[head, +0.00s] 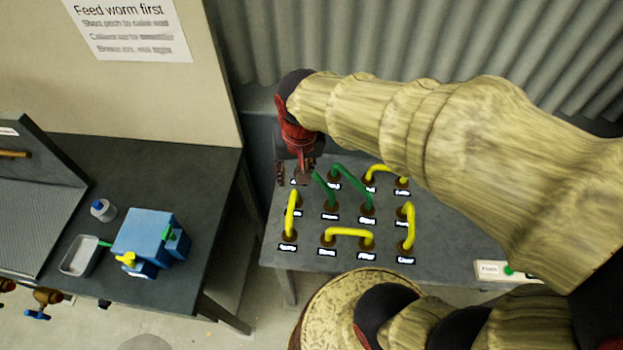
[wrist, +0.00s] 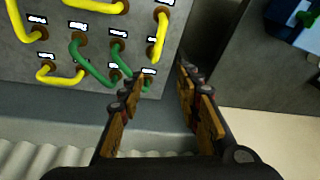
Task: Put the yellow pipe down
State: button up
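Several yellow pipes stand with their ends at brown sockets on the grey table (head: 330,260): one at the left (head: 292,213), one at the front (head: 348,232), one at the right (head: 409,225) and one at the back (head: 385,170). I cannot tell which one the task means. The left pipe also shows in the wrist view (wrist: 160,35), just beyond my fingertips. My gripper (head: 295,177) is over the table's back left corner. In the wrist view my gripper (wrist: 163,76) is open, with nothing visible between its fingers.
Green pipes (head: 353,183) stand in the middle of the labelled sockets. My arm covers the table's back right. A corrugated wall (head: 400,50) rises behind.

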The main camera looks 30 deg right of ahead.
jog(key=s+r+n+t, duration=0.3)
jog(key=s+r+n, duration=0.1)
jog(key=s+r, duration=0.4)
jog(key=shift+s+r, duration=0.4)
jog(key=shift+s, duration=0.35)
jog(key=shift+d, duration=0.1)
jog(key=shift+c, duration=0.5)
